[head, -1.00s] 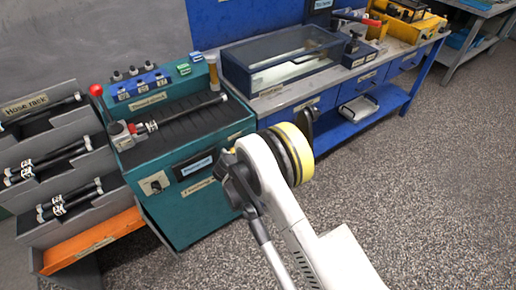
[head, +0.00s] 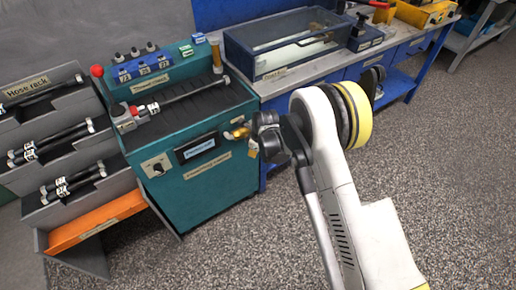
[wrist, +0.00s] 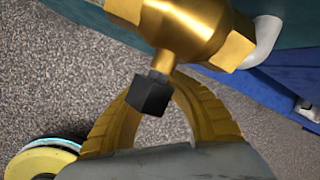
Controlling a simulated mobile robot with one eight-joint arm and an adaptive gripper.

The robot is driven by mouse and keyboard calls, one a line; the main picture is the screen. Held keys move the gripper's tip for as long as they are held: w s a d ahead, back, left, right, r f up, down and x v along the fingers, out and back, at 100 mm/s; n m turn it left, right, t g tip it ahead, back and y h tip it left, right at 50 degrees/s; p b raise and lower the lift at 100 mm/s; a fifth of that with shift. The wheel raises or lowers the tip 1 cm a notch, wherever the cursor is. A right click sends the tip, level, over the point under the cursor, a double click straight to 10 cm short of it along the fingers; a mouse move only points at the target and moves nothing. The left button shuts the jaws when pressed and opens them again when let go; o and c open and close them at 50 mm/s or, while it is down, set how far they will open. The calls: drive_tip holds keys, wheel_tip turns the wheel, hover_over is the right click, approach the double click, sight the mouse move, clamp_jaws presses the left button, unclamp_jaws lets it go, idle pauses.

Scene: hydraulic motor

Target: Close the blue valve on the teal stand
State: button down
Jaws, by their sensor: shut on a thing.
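The teal stand (head: 225,178) is left of my arm, with a small display and a knob on its front. A brass valve (head: 237,132) sticks out from its right front corner. In the wrist view the brass valve body (wrist: 192,28) is close, with a short stem and a black block (wrist: 150,95) below it. I see no blue part on this valve. My gripper (head: 251,146) is at the valve; its ribbed yellow fingers (wrist: 172,82) curve in around the stem and block. They are shut on part of the valve, and the exact contact is partly hidden.
A grey hose rack (head: 55,133) with an orange shelf (head: 98,222) stands left of the stand. A blue workbench (head: 345,68) with a clear-lidded case (head: 285,43) is behind and to the right. The speckled floor in front is clear.

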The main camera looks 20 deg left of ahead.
drive_tip(key=shift+s+a+f+m+g+y, duration=0.15)
drive_tip(key=shift+s+a+m+g+y, duration=0.15)
drive_tip(key=shift+s+a+g+y, duration=0.65)
drive_tip(key=shift+w+d, duration=0.1)
drive_tip(key=shift+d, duration=0.05)
drive_tip(key=c, duration=1.4)
unclamp_jaws()
drive_tip(key=v, duration=1.2)
drive_tip(key=shift+w, duration=0.15)
